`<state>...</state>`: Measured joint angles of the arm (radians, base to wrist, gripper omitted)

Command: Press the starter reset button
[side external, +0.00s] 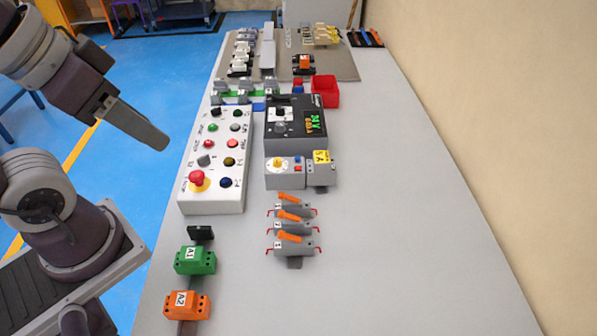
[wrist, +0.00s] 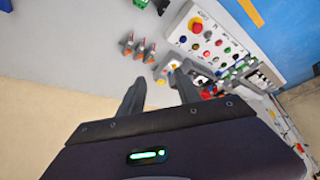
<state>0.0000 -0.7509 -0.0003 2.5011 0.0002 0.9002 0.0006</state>
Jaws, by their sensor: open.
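The starter (side external: 284,182) is a light grey block with a yellow dial, and it sits on the bench in front of the black box. A small blue button (side external: 298,159) and a small red button (side external: 298,168) are on its top, right of the dial; I cannot read which is marked reset. In the wrist view the starter (wrist: 172,67) is just beyond my fingertips, partly hidden. My gripper (side external: 163,146) is high at the left in the side view, apart from the starter. My gripper (wrist: 160,77) is open and empty, with a gap between the fingers.
A white button panel (side external: 215,160) with a red emergency stop (side external: 197,179) lies left of the starter. A grey unit with a yellow label (side external: 321,171) adjoins it. Orange-lever switches (side external: 290,238) stand in front. The bench at right (side external: 420,220) is clear.

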